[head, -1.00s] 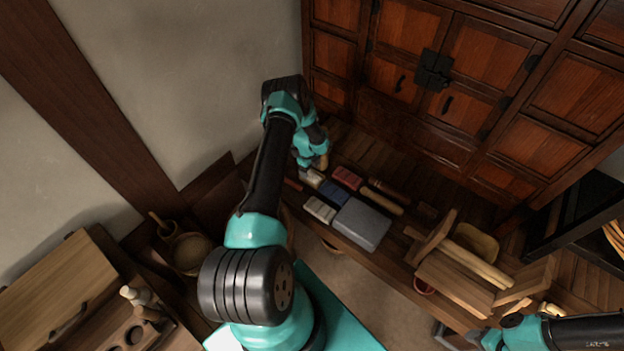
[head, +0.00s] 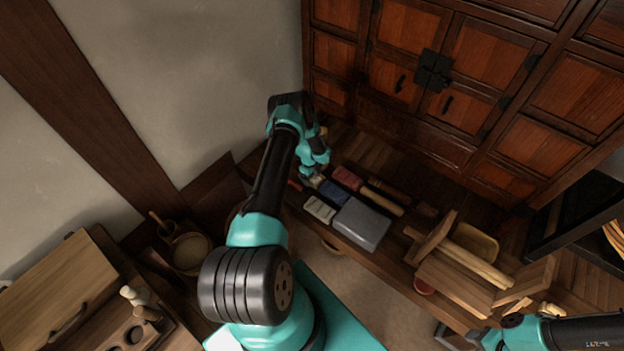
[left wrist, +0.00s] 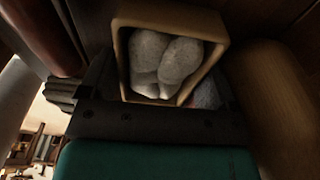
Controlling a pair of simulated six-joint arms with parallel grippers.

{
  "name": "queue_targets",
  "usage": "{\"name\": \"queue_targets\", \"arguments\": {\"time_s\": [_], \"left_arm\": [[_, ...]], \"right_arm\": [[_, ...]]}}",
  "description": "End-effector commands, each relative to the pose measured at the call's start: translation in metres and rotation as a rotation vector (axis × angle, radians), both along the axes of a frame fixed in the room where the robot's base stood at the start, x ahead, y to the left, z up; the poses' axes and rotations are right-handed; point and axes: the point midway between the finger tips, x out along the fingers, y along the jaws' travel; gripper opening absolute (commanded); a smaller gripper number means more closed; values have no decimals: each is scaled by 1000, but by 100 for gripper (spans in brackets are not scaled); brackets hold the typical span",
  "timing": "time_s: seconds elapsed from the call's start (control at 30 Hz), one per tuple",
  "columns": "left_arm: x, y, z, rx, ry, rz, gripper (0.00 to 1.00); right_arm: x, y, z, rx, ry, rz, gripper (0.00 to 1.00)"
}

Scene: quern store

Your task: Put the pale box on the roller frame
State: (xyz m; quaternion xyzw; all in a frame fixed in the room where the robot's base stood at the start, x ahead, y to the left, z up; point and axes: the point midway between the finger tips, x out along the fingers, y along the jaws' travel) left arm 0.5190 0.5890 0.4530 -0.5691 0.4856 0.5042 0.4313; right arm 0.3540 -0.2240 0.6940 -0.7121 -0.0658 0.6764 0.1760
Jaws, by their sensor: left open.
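The pale box (left wrist: 170,14) is an open light-wood box holding several whitish rounded lumps, close up in the left wrist view. My open left gripper (left wrist: 152,92) is right at it, with dark finger parts on both sides of its near end; I cannot tell whether they touch it. In the head view my left gripper (head: 312,172) is low over the far left end of the bench, and I cannot make out the box there. The roller frame (head: 455,285) is a wooden frame with a pale roller, on the right of the bench.
A grey block (head: 362,224), a blue block (head: 335,193), a red block (head: 347,178) and a whitish block (head: 320,209) lie between my left gripper and the frame. A tan tray (head: 476,242) is behind the roller. A dark wood cabinet (head: 450,90) rises behind.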

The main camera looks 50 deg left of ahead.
Motion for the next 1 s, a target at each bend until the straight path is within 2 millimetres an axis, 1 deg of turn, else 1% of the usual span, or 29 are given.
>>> {"name": "queue_targets", "arguments": {"time_s": [0.07,0.4,0.43,0.63,0.77,0.87,1.0], "left_arm": [[0,0,0,0,0,0,81],[0,0,0,0,0,0,48],[0,0,0,0,0,0,47],[0,0,1,0,0,0,47],[2,-1,6,0,0,-3,47],[5,-3,15,0,-1,-6,47],[10,-8,35,0,-1,-17,47]], "right_arm": [[0,0,0,0,0,0,43],[0,0,0,0,0,0,43],[0,0,0,0,0,0,43],[0,0,0,0,0,0,43],[0,0,0,0,0,0,43],[0,0,0,0,0,0,43],[0,0,0,0,0,0,43]]}}
